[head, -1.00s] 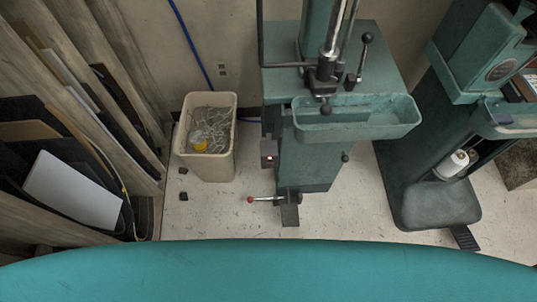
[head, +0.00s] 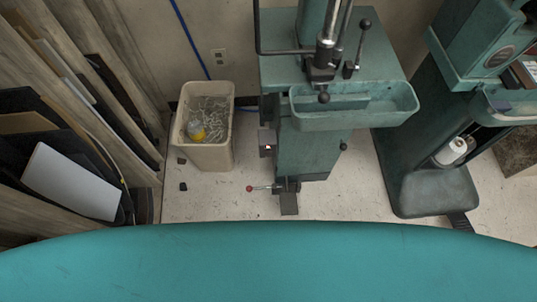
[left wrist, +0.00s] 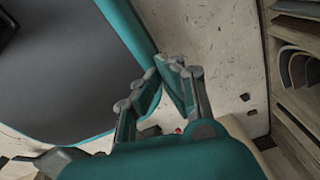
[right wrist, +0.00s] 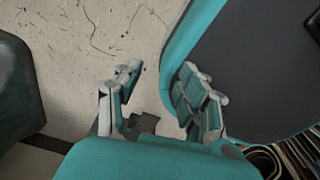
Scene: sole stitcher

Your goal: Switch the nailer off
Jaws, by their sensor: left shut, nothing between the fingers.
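The green machine (head: 305,150) in the middle of the head view, with levers and a tray, appears to be the nailer. A small grey box (head: 267,142) is on its left side, probably its switch; its setting is too small to read. Neither gripper shows in the head view. My left gripper (left wrist: 168,64) is shut and empty above the floor; a small red spot (left wrist: 178,130) shows behind its fingers. My right gripper (right wrist: 158,78) is open and empty above the floor.
A beige bin (head: 206,151) with wire-like scraps stands left of the machine. Boards and sheets (head: 72,182) lean at the far left. Another green machine (head: 433,185) stands at the right. Bare floor (head: 222,200) lies in front of the bin.

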